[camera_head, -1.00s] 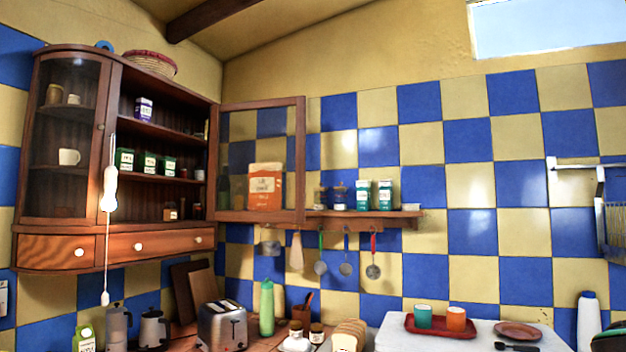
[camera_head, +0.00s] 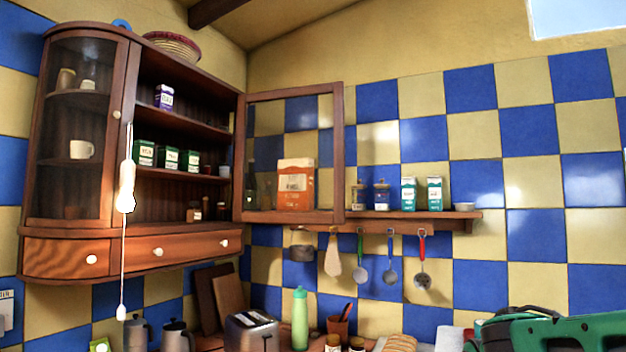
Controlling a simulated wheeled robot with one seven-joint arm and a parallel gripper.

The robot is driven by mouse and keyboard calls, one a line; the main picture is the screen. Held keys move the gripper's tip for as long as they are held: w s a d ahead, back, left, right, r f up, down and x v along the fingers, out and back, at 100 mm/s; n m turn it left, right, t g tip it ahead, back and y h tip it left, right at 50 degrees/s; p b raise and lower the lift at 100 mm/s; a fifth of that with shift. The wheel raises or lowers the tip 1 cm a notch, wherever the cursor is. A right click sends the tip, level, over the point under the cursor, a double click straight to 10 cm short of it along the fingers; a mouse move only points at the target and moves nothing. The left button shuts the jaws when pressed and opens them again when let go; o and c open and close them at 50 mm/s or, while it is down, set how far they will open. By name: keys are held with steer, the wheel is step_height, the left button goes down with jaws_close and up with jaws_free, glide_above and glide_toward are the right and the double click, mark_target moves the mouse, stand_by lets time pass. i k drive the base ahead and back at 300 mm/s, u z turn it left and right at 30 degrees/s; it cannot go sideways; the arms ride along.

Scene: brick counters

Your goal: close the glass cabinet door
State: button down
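The wooden wall cabinet (camera_head: 130,228) hangs on the left wall. Its glass door (camera_head: 338,150) stands wide open, swung out to the right of the cabinet, and the shelf with jars and an orange box shows through or beside its pane. The cabinet's middle compartment is uncovered, with green tins (camera_head: 168,158) and a purple tin (camera_head: 164,97) on its shelves. The curved left glass panel (camera_head: 75,130) is in place. A green and black part at the lower right seems to be of my arm; my gripper's fingers are not seen.
A wall shelf (camera_head: 455,214) with jars runs behind the open door, and utensils hang under it. A white pull cord (camera_head: 127,190) hangs before the cabinet. Below are a toaster (camera_head: 251,330), a green bottle (camera_head: 300,318) and metal pots. The space before the door looks clear.

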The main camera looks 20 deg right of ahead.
mark_target(338, 88)
steer(key=z, duration=0.3)
steer(key=i, duration=1.2)
steer(key=z, duration=0.6)
